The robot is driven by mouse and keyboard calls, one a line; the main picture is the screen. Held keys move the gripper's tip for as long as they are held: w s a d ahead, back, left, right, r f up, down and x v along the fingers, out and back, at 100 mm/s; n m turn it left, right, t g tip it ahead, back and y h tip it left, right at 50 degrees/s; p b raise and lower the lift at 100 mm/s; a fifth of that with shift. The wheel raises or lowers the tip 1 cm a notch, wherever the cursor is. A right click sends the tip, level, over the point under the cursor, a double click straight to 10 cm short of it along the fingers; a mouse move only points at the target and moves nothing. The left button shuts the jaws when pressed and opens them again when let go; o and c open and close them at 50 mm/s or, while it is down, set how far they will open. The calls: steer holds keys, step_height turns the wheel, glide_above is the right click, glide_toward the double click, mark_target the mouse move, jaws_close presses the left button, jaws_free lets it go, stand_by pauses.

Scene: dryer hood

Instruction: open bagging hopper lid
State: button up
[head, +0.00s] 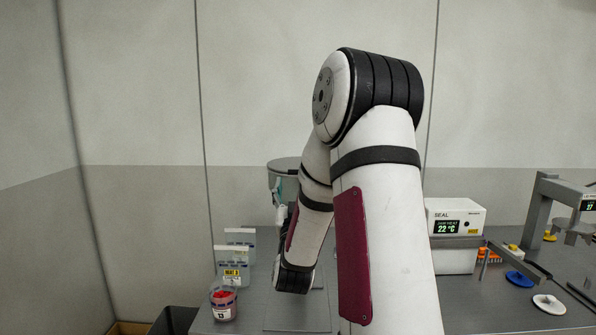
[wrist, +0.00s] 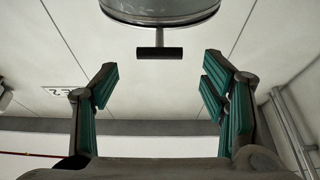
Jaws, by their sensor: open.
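The hopper (head: 284,164) shows in the head view as a grey round vessel at the back, partly hidden behind my arm. In the wrist view the underside of its round metal lid or rim (wrist: 160,10) fills the top middle. A dark bar handle (wrist: 160,52) hangs from a short stem at its edge. My gripper (wrist: 160,88) is open and empty, its teal-padded fingers on either side of the handle's line in the picture. The handle appears beyond the fingertips, apart from both. In the head view my gripper is mostly hidden by my arm.
A sealer box (head: 455,220) reading 22 °C stands on the grey bench, right of my arm. A jar with red contents (head: 223,301) and labelled packs (head: 230,265) stand left. Blue (head: 521,279) and white (head: 549,304) discs lie right. A grey stand (head: 545,205) rises at far right.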

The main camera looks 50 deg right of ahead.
steer(key=p+x, duration=0.1)
steer(key=x, duration=0.6)
steer(key=shift+w+d, duration=0.1)
steer(key=shift+c, duration=0.3)
